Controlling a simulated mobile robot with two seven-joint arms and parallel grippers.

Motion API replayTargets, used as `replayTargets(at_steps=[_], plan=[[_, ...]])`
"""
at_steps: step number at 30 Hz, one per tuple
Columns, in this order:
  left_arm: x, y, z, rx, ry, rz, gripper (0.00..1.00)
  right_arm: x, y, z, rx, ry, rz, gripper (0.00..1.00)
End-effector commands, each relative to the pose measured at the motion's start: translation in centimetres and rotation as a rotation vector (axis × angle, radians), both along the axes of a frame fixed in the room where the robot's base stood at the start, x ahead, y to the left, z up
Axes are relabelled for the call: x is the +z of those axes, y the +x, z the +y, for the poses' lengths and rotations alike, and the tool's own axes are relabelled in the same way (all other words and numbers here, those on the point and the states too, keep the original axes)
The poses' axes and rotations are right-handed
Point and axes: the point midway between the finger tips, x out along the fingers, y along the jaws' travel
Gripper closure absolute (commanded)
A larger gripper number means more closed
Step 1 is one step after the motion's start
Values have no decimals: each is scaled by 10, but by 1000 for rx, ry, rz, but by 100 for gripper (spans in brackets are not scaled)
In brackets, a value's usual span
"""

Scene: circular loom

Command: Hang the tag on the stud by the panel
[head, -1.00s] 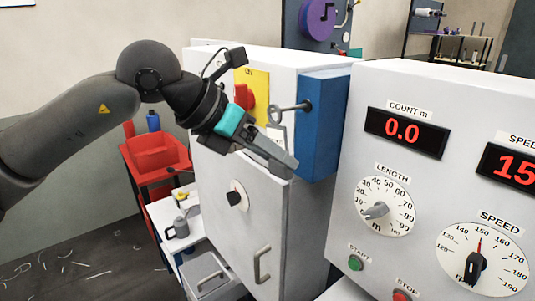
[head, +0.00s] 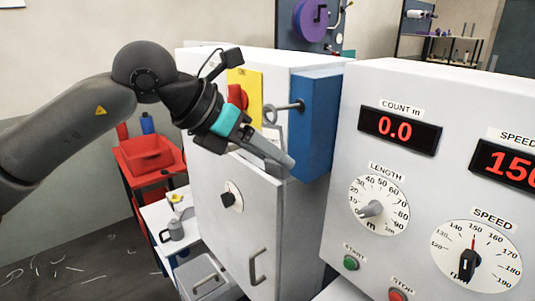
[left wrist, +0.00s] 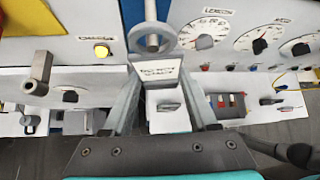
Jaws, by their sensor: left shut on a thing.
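The tag is a pale plate with dark lettering (left wrist: 157,73) and a grey ring (head: 269,121) at its top. My left gripper (head: 284,159) is shut on the tag's plate, beside the blue panel (head: 316,125); its fingers partly hide the plate in the head view. In the left wrist view the stud's end (left wrist: 152,41) shows within the ring's outline. I cannot tell for sure whether the ring is around the stud or just in front of its end. My right gripper is out of view.
A white cabinet (head: 262,203) with a yellow plate (head: 247,88), red knob and door handle stands behind my gripper. A white console (head: 346,220) with dials and displays is close at right. A red bin (head: 148,154) stands at left.

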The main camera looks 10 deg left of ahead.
Motion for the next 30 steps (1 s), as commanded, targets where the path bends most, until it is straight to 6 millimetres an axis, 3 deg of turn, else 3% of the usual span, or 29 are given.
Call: replayTargets(at_steps=[12, 13, 22, 30], plan=[[-3, 0, 0, -1, 2, 5, 100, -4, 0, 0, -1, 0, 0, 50], [-3, 0, 0, -1, 2, 5, 40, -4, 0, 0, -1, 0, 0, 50], [-2, 0, 0, 0, 1, 2, 6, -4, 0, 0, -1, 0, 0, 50], [-1, -1, 1, 0, 0, 1, 6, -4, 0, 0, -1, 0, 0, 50]])
